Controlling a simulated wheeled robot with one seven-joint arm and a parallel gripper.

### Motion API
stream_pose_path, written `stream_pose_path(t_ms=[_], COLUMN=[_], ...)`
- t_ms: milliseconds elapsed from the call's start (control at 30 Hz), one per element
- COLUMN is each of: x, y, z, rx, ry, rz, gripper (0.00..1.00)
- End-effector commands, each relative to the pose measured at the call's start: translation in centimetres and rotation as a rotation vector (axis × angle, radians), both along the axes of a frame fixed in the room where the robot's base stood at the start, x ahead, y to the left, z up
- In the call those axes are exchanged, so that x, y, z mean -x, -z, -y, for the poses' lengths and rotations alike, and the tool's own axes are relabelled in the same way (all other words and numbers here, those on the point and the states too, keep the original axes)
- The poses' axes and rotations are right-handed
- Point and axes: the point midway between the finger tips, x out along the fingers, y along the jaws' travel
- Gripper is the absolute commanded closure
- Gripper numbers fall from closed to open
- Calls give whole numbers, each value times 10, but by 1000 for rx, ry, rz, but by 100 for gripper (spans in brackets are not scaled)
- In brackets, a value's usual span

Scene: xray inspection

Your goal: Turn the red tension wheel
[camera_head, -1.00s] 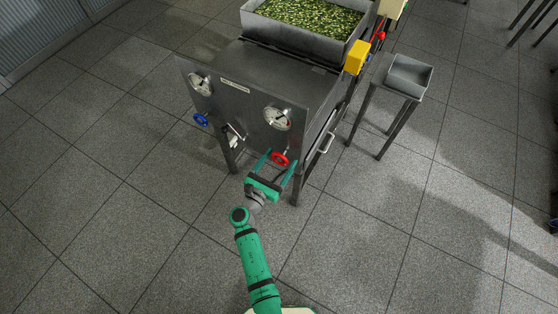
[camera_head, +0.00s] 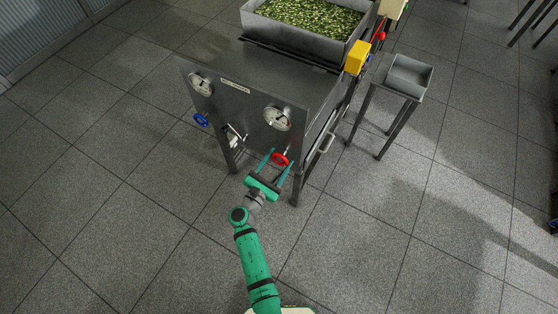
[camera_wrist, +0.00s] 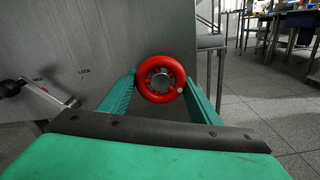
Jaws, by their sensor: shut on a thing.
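The red tension wheel (camera_head: 280,159) is on the lower right of the metal machine's front panel, below a round gauge. It also shows in the wrist view (camera_wrist: 161,79), a red ring with spokes and a small pale knob at its lower right. My gripper (camera_head: 279,162) reaches the wheel from the front. Its two green fingers, also in the wrist view (camera_wrist: 160,86), are shut on the wheel, one at its left side and one at its right. The fingertips are partly hidden by the wheel.
A blue wheel (camera_head: 201,119) and a lever (camera_head: 234,137) with a dark knob are left of the red wheel. Two gauges (camera_head: 277,118) are above. A side handle (camera_head: 326,142) and machine leg are close on the right. A small stand (camera_head: 386,93) holds a grey tray. Floor in front is clear.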

Motion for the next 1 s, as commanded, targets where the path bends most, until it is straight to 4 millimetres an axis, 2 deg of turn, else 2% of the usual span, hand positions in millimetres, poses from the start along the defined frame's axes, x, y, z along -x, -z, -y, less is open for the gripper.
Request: stream_pose_path(t_ms=[600, 1000], x=[-3, -3], y=[-3, -5], z=[1, 0], rx=[-506, -766], ry=[5, 4], rz=[296, 447], gripper=[66, 66])
